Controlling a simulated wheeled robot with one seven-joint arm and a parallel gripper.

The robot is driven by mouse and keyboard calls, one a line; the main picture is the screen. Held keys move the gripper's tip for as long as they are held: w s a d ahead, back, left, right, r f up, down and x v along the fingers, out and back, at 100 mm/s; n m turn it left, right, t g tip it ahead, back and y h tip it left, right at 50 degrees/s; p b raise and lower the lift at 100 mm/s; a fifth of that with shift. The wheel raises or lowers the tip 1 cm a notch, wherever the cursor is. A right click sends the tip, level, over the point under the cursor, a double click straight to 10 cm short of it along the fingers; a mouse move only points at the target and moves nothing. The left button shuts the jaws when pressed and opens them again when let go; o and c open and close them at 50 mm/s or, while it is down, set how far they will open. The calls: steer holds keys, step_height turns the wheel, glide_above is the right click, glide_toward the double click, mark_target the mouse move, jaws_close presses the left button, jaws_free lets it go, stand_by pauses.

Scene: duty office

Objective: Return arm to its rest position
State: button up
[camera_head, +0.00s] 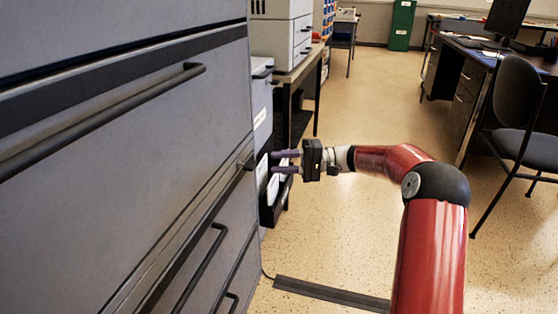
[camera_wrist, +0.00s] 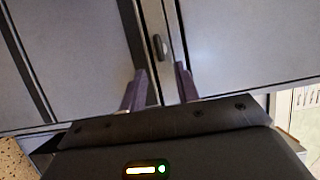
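My red arm (camera_head: 432,250) rises from the lower right and bends left at a dark elbow joint. My gripper (camera_head: 275,162) points left toward the grey cabinet (camera_head: 130,120). Its two dark purple fingers are apart with nothing between them, so it is open. In the wrist view the fingers of my gripper (camera_wrist: 161,82) point at the grey cabinet front, on both sides of a vertical seam. A small dark handle (camera_wrist: 158,46) shows just beyond the fingertips; I cannot tell whether they touch it.
Long dark handles (camera_head: 105,115) stick out from the cabinet on the left. A table with a grey drawer unit (camera_head: 283,40) stands behind my gripper. A black chair (camera_head: 520,110) and a desk (camera_head: 465,75) are at right. A dark floor strip (camera_head: 330,293) lies in front. The middle floor is clear.

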steer(key=s+a+r+h+p, duration=0.25)
steer(key=s+h, duration=0.75)
steer(key=s, duration=0.7)
steer(key=s+d+t+h, duration=0.3)
steer(key=s+d, duration=0.3)
steer(key=s, duration=0.4)
steer(key=s+d+t+h, duration=0.3)
steer(key=s+d+h, duration=0.2)
steer(key=s, duration=0.4)
steer(key=shift+s+d+p, duration=0.35)
steer(key=shift+s+d, duration=0.05)
steer(key=shift+d, duration=0.45)
steer(key=shift+r, duration=0.1)
